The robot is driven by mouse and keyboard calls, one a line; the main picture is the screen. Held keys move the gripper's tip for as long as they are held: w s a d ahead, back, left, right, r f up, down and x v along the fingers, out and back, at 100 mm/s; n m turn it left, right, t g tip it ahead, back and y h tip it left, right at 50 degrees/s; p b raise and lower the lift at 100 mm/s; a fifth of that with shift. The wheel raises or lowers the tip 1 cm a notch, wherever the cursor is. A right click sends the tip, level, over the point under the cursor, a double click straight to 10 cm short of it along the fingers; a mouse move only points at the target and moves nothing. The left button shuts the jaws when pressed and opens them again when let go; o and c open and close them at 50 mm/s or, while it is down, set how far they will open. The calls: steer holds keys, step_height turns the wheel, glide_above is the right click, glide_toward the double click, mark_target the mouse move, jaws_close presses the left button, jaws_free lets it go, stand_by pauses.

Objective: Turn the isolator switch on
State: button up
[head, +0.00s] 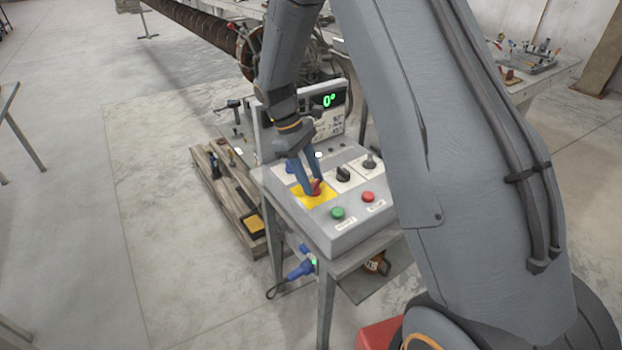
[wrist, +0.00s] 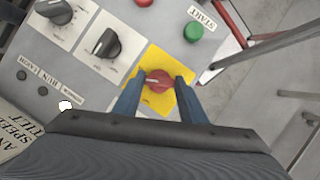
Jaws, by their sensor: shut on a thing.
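The isolator switch is a red rotary knob (wrist: 159,80) on a yellow square plate (wrist: 155,61) on the grey control panel. In the head view the red knob (head: 317,187) shows partly behind my fingers. My gripper (head: 312,190) reaches down to it from above. In the wrist view the two blue fingers of my gripper (wrist: 157,88) stand on either side of the knob, shut on it. A pale mark on the knob points left in the wrist view.
The panel also bears a green button (head: 338,213), a red button (head: 368,197) and black rotary knobs (head: 343,174) close to the switch. A display (head: 329,100) reading 0° stands behind. A wooden pallet (head: 232,195) lies on the floor to the left.

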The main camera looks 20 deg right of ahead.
steer(key=m, duration=0.2)
steer(key=m+g+y, duration=0.1)
steer(key=m, duration=0.2)
steer(key=shift+w+d+y, duration=0.15)
steer(key=shift+d+y, duration=0.05)
steer(key=shift+y, duration=0.1)
steer(key=shift+m, duration=0.3)
steer(key=o, duration=1.1)
steer(key=b+v, duration=0.3)
steer(key=v, duration=0.5)
steer(key=shift+d, duration=0.15)
